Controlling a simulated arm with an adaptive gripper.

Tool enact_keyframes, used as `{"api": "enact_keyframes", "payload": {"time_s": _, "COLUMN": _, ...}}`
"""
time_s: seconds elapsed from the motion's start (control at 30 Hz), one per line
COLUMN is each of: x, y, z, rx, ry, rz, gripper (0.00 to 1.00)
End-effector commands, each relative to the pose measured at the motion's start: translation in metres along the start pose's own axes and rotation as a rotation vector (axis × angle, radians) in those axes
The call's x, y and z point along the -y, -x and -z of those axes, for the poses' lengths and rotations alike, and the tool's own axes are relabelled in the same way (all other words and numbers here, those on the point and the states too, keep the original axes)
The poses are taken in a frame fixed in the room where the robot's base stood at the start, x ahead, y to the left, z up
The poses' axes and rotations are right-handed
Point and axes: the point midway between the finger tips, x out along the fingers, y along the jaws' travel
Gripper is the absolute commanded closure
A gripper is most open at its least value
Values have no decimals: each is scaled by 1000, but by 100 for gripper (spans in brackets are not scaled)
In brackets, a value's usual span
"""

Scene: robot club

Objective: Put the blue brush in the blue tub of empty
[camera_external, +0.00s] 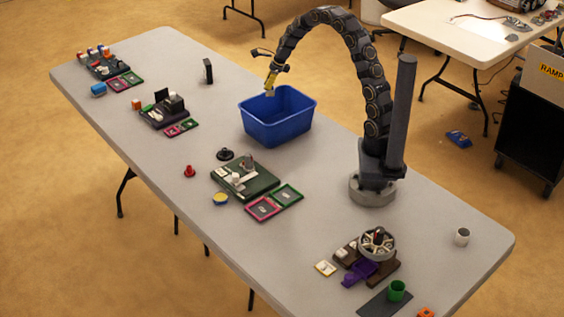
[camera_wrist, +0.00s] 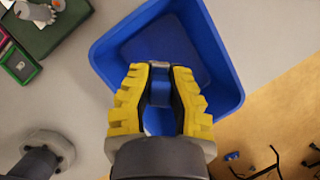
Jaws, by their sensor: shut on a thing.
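The blue tub (camera_external: 277,128) stands on the grey table, open side up. It also shows below my gripper in the wrist view (camera_wrist: 110,65). Its visible floor looks bare. My gripper (camera_external: 270,83) has yellow fingers and hangs above the tub's back left rim in the outside view. In the wrist view the fingers (camera_wrist: 160,78) are shut on a narrow piece, blue with a grey end, which I take as the blue brush (camera_wrist: 160,92). The fingers hide most of it, and its full shape cannot be told.
A green board (camera_external: 246,184) with small parts lies in front of the tub. A black round piece (camera_external: 225,154) and a red piece (camera_external: 190,171) are nearby. A black upright block (camera_external: 208,71) stands behind left.

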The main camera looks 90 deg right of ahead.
Motion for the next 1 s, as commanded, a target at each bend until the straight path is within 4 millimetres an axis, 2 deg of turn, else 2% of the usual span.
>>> {"api": "enact_keyframes", "payload": {"time_s": 0.03, "x": 10, "y": 3, "z": 7, "rx": 0, "ry": -23, "rz": 10, "gripper": 100}}
{"api": "enact_keyframes", "payload": {"time_s": 0.2, "x": 36, "y": 10, "z": 27, "rx": -2, "ry": -82, "rz": 33, "gripper": 100}}
{"api": "enact_keyframes", "payload": {"time_s": 0.4, "x": 33, "y": -26, "z": 39, "rx": -2, "ry": -79, "rz": 26, "gripper": 100}}
{"api": "enact_keyframes", "payload": {"time_s": 0.67, "x": 32, "y": -61, "z": 54, "rx": -3, "ry": -77, "rz": 26, "gripper": 100}}
{"api": "enact_keyframes", "payload": {"time_s": 0.83, "x": 32, "y": -91, "z": 66, "rx": -4, "ry": -77, "rz": 25, "gripper": 100}}
{"api": "enact_keyframes", "payload": {"time_s": 1.0, "x": 32, "y": -109, "z": 74, "rx": -1, "ry": -75, "rz": 28, "gripper": 100}}
